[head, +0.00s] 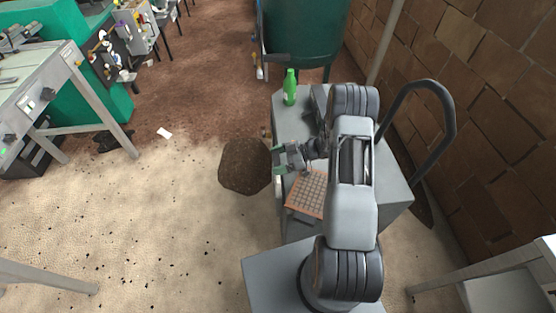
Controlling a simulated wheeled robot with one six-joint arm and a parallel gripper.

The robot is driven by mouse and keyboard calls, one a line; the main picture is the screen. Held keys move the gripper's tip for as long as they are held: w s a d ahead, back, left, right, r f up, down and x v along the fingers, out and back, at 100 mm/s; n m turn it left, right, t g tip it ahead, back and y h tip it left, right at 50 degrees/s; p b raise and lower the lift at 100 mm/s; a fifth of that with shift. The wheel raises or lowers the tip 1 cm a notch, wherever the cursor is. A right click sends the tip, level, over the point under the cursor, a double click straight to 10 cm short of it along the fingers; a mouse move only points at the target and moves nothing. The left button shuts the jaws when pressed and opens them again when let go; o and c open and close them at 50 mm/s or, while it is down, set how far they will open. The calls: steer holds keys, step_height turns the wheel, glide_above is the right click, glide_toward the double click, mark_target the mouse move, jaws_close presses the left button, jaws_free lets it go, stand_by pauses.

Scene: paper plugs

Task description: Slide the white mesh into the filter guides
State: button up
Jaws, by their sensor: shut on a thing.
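My gripper (279,161), with green fingers, is shut beyond the left edge of the grey table. At its fingertips is a rough, dark brown, many-sided piece (244,166), which appears to be what it holds, out over the floor. I see no clearly white mesh. An orange-framed tray with a pale grid (308,192) lies on the table, below and right of the gripper. I cannot make out the filter guides. The fingers' contact with the brown piece is too small to see well.
A green bottle (290,87) stands at the back of the grey table (289,122). A large green tank (303,30) stands behind it. A brick wall (490,110) is on the right. Open sandy floor (160,220) lies to the left.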

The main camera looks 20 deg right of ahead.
stand_by(0.6)
steer(key=o, duration=1)
steer(key=shift+o, duration=0.2)
steer(key=shift+d, duration=0.1)
steer(key=b+v, duration=0.1)
steer(key=v, duration=1.2)
steer(key=shift+d+r, duration=0.25)
steer(key=shift+s, duration=0.1)
steer(key=b+v, duration=0.1)
steer(key=v, duration=1.3)
steer(key=shift+b, duration=0.35)
